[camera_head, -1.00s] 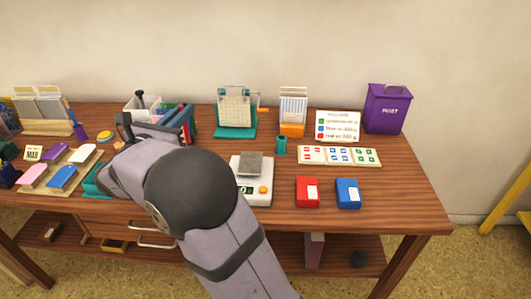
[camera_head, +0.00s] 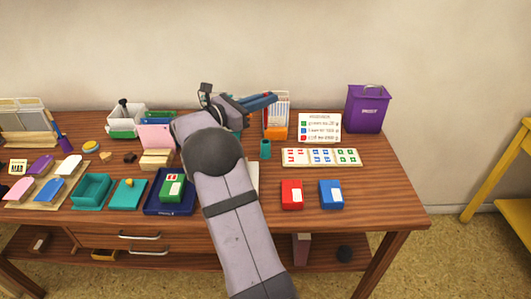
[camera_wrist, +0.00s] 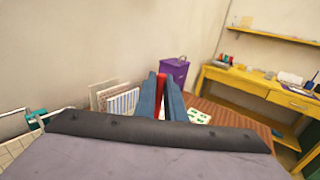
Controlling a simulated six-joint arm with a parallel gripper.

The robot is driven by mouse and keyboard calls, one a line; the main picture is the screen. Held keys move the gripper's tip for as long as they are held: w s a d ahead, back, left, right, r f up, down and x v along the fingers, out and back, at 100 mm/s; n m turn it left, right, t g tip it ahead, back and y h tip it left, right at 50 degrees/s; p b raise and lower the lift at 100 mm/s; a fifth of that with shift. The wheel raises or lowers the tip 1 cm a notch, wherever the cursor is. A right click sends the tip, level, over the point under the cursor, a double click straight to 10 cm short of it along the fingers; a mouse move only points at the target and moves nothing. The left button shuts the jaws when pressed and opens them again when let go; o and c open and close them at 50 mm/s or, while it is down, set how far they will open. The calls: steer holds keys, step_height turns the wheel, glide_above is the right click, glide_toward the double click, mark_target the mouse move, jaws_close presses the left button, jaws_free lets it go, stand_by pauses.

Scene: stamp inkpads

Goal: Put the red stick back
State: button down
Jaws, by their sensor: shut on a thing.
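My gripper (camera_head: 272,99) reaches to the right above the back of the table, in front of the upright card racks. In the wrist view my gripper (camera_wrist: 161,78) has its two blue fingers close together on a slim red stick (camera_wrist: 161,88). Only part of the stick shows between the fingers; its lower end is hidden. In the head view I cannot make out the stick.
A tray of coloured stamp cards (camera_head: 321,157), a red box (camera_head: 292,195) and a blue box (camera_head: 331,194) lie to the right. A green box (camera_head: 172,188) sits on a dark blue tray (camera_head: 185,209).

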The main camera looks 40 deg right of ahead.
steer(key=shift+f+p, duration=0.4)
steer(key=shift+f, duration=4.6)
steer(key=shift+f+b, duration=0.2)
steer(key=shift+b, duration=0.1)
steer(key=c, duration=2.3)
jaws_free()
steer(key=o, duration=0.5)
steer(key=shift+c, duration=0.2)
steer(key=shift+r, duration=0.2)
steer(key=shift+a+p, duration=0.15)
steer(key=shift+p, duration=0.25)
steer(key=a, duration=0.4)
steer(key=w+a+b, duration=0.1)
steer(key=a, duration=0.2)
steer(key=w+a+b, duration=0.1)
steer(key=a, duration=0.3)
steer(key=shift+a, duration=0.35)
